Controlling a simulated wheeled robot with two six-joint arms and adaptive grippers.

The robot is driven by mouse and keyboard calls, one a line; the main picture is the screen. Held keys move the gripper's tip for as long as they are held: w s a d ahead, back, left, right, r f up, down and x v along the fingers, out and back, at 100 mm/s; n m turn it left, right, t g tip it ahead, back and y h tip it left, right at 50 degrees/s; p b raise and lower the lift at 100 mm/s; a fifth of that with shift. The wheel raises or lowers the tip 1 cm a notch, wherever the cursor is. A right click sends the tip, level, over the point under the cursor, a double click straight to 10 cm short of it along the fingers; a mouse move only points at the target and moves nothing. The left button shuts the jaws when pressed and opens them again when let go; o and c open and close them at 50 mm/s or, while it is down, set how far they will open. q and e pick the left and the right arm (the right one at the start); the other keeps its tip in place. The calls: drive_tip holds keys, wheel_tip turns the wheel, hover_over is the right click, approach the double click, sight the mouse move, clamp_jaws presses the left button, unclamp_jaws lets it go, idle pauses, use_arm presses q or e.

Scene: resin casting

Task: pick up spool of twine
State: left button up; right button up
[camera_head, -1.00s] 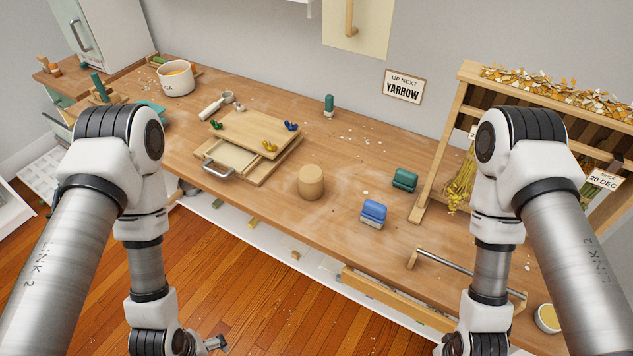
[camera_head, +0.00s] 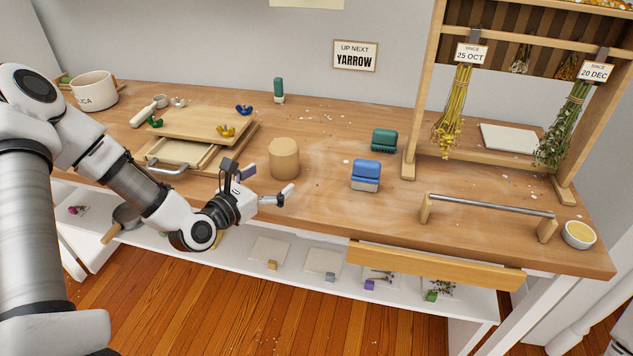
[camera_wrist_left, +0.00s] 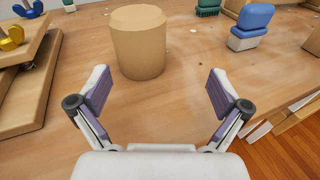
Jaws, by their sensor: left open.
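The spool of twine appears to be the plain tan cylinder (camera_head: 284,158) standing upright on the wooden workbench (camera_head: 330,222). In the left wrist view the cylinder (camera_wrist_left: 139,45) stands beyond my fingertips, slightly left of centre. My left gripper (camera_head: 263,181) is open and empty, low over the bench's front edge, with its fingers pointing towards the cylinder. In the left wrist view the open gripper (camera_wrist_left: 158,88) has bare bench between its purple-padded fingers. It does not touch the cylinder. My right gripper is out of view.
A wooden press (camera_head: 190,138) with coloured wing nuts stands left of the cylinder. A blue-topped block (camera_head: 366,173) and a green one (camera_head: 384,140) stand to its right. A metal bar on wooden posts (camera_head: 490,204) and a drying rack (camera_head: 409,140) are further right.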

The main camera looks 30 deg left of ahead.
sight(283, 157)
use_arm(q)
drive_tip(key=shift+w+a+f+n+t+y+b, duration=0.1)
drive_tip(key=shift+a+n+t+y+b, duration=0.15)
drive_tip(key=shift+a+b, duration=0.3)
drive_tip(key=shift+w+a+f+n+t+y+b, duration=0.1)
drive_tip(key=shift+a+n+t+y+b, duration=0.05)
drive_tip(key=shift+a+n+t+b, duration=0.3)
drive_tip(key=shift+w+r, duration=0.15)
drive_tip(key=shift+r, duration=0.1)
drive_tip(key=shift+w+r+b, duration=0.1)
drive_tip(key=shift+w+b, duration=0.2)
drive_tip(key=shift+w, duration=0.05)
drive_tip(key=w, duration=0.7)
drive_tip(key=shift+w+d+b, duration=0.1)
drive_tip(key=shift+d+b, duration=0.1)
drive_tip(key=shift+b, duration=0.2)
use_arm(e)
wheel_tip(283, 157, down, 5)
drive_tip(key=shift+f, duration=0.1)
use_arm(q)
drive_tip(key=c, duration=1.2)
